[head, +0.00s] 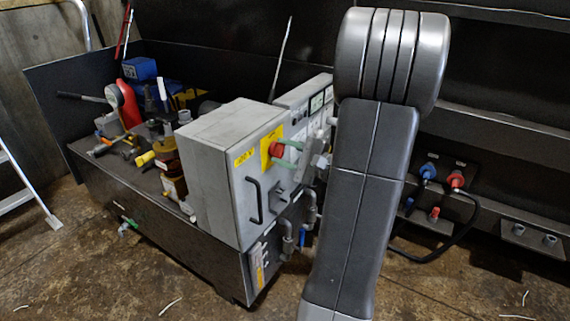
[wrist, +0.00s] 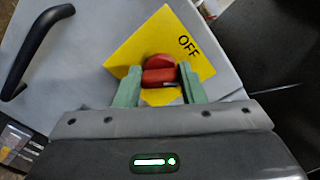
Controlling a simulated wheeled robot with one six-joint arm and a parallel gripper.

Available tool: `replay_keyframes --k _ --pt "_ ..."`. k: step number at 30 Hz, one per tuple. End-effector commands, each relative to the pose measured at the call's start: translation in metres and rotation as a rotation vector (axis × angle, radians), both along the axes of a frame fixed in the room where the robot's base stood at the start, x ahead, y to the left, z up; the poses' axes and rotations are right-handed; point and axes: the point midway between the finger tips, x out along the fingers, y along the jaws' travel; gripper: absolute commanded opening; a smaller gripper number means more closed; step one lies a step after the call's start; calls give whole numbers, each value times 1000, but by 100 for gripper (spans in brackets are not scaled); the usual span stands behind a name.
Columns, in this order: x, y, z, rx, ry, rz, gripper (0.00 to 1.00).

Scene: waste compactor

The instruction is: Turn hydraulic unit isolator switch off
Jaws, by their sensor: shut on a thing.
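The isolator switch is a red rotary knob (head: 277,149) on a yellow plate (head: 266,157) on the front of a grey electrical cabinet (head: 214,180). In the wrist view the red knob (wrist: 160,72) sits between the two green fingers of my gripper (wrist: 158,80), which is shut on it. The yellow plate (wrist: 128,52) looks tilted there and the word OFF shows at its upper right. My gripper (head: 291,150) reaches the knob from the right in the head view. The rest of the plate's lettering is hidden.
A black handle (head: 254,200) stands out from the cabinet door, left of my gripper in the wrist view (wrist: 36,48). Hydraulic parts and a blue box (head: 139,68) stand behind. Red and blue hose couplings (head: 456,180) are at the right.

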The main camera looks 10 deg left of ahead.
Motion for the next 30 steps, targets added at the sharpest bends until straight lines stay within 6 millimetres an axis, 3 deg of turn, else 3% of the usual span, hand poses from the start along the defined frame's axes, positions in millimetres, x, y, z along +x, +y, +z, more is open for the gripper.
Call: replay_keyframes --k 1,15,30 --pt "0 0 -7 -16 -43 1 14" --pt "-1 0 -8 -153 -420 1 14" --pt "-1 0 -5 -216 -589 0 14"
